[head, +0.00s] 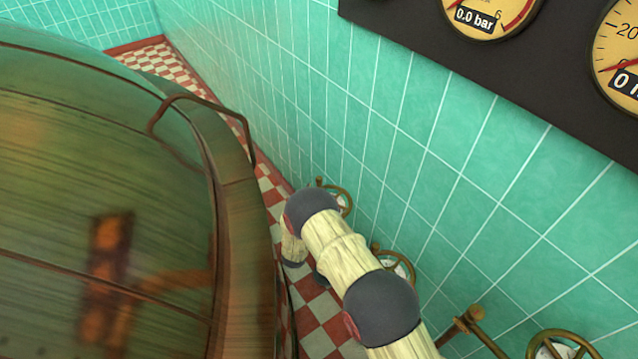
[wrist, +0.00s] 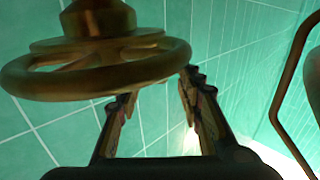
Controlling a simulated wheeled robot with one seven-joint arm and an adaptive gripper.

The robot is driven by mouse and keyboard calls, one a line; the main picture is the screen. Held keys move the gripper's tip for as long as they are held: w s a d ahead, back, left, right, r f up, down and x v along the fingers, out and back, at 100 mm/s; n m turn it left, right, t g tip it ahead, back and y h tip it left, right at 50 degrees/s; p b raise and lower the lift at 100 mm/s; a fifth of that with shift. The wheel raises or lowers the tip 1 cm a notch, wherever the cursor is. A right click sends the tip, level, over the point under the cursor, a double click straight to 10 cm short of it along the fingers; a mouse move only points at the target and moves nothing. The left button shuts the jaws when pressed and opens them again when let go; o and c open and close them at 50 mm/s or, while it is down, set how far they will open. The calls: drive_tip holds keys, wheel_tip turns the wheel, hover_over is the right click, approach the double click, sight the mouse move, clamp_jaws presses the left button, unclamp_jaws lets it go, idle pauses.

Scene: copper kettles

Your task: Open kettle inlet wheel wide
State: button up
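A brass handwheel (wrist: 95,75) fills the upper left of the wrist view, its rim seen nearly edge-on and its hub above. My gripper (wrist: 158,90) is open, its two fingers apart just below the right side of the rim. The right fingertip is close to the rim's right end; I cannot tell if they touch. In the head view, wheels show on the tiled wall: an upper wheel (head: 343,201), a middle wheel (head: 402,268) partly behind my arm, and a lower wheel (head: 562,347) cut by the frame. None has a readable label. My fingers are not visible there.
A large copper kettle (head: 110,150) fills the left side, with a thin curved handle (head: 205,101). Green tiled wall (head: 420,130) stands on the right, leaving a narrow gap over checkered floor (head: 315,318). A dark panel (head: 540,95) with gauges hangs upper right.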

drive_tip(key=b+x, duration=0.2)
drive_tip(key=x, duration=0.4)
drive_tip(key=shift+w+d, duration=0.1)
drive_tip(key=shift+w, duration=0.1)
drive_tip(key=shift+c, duration=1.1)
drive_tip(key=c, duration=0.7)
clamp_jaws()
